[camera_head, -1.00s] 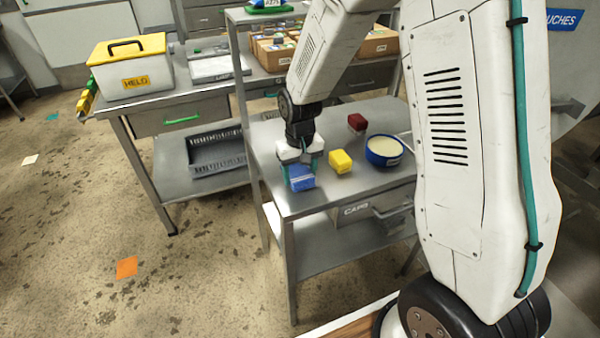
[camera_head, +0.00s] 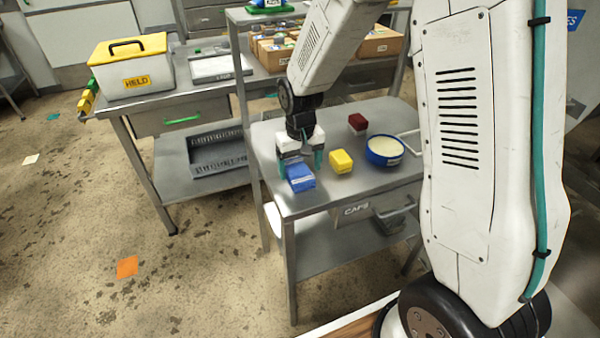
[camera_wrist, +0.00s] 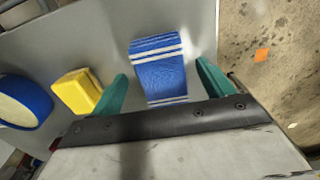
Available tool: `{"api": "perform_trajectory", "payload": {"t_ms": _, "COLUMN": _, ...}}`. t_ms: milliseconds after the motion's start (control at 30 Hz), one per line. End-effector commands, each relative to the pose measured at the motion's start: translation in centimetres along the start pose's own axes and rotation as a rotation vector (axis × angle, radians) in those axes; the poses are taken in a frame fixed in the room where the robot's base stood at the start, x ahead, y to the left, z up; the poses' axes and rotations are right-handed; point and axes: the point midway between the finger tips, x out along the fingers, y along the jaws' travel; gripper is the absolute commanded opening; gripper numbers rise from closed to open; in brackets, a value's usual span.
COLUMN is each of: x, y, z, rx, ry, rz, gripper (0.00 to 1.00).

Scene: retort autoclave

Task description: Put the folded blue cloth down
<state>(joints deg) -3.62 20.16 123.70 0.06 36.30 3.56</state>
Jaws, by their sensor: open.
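The folded blue cloth (camera_head: 300,178) lies on the grey metal table (camera_head: 292,205) near its front left corner. In the wrist view the cloth (camera_wrist: 160,70) shows white stripes and lies between the two green fingers, with a gap on each side. My gripper (camera_head: 300,165) is open just above and around the cloth; it also shows in the wrist view (camera_wrist: 165,88). The near end of the cloth is hidden by the gripper body in the wrist view.
A yellow block (camera_head: 341,161) stands to the right of the cloth, with a blue-rimmed round tub (camera_head: 384,151) beyond it. A dark red block (camera_head: 357,122) sits farther back. The table edge is close on the cloth's left. A drawer marked CAPS (camera_head: 357,211) hangs below.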

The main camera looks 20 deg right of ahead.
Motion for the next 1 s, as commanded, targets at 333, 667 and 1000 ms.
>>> {"api": "perform_trajectory", "payload": {"t_ms": 333, "x": -7.3, "y": 0.0, "z": -0.1, "rx": 0.000, "ry": 0.004, "rz": 0.000, "gripper": 0.80}}
{"api": "perform_trajectory", "payload": {"t_ms": 667, "x": -9.6, "y": 0.0, "z": 0.1, "rx": 0.000, "ry": 0.000, "rz": 0.000, "gripper": 0.80}}
{"api": "perform_trajectory", "payload": {"t_ms": 1000, "x": -17.0, "y": 1.3, "z": 8.2, "rx": 0.001, "ry": 0.045, "rz": -0.001, "gripper": 0.80}}
